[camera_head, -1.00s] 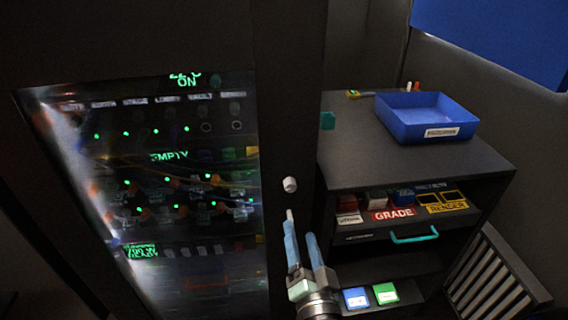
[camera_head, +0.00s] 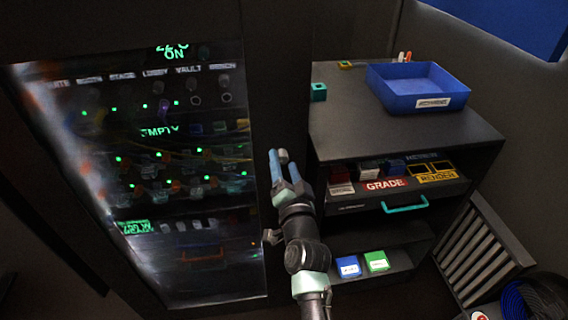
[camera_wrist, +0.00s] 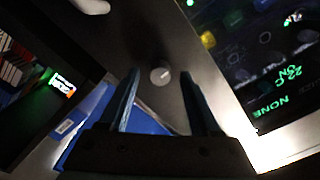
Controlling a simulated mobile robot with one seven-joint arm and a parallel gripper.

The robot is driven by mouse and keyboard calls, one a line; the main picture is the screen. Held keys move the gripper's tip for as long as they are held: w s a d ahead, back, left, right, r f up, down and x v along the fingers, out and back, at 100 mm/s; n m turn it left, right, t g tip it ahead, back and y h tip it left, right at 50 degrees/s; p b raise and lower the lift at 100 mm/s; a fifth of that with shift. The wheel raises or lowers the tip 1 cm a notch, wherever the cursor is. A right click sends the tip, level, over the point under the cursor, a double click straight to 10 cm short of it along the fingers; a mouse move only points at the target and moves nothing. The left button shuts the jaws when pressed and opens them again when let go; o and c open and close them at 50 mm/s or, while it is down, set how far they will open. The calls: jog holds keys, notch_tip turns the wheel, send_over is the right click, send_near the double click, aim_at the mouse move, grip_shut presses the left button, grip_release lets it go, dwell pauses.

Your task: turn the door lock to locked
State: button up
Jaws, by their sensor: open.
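The door lock is a small pale round knob (camera_head: 283,155) on the dark door frame, right of the glass panel. In the wrist view the knob (camera_wrist: 160,74) shows a short light mark on its face. My gripper (camera_head: 279,156) is open, with its two blue fingers pointing up at the knob. In the wrist view the gripper (camera_wrist: 160,76) has one finger on each side of the knob, with gaps on both sides. I cannot tell whether the fingertips reach around it in depth. Part of the knob is hidden behind the fingers in the head view.
The glass door (camera_head: 190,240) with lit green displays is at left. A dark cabinet (camera_head: 440,135) at right carries a blue tray (camera_head: 425,98) and a teal block (camera_head: 319,92). Its teal drawer handle (camera_head: 405,206) sticks out. A slatted rack (camera_head: 480,245) stands at lower right.

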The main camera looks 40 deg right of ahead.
jog(key=shift+w+d, duration=0.15)
jog(key=shift+w, duration=0.1)
grip_shut()
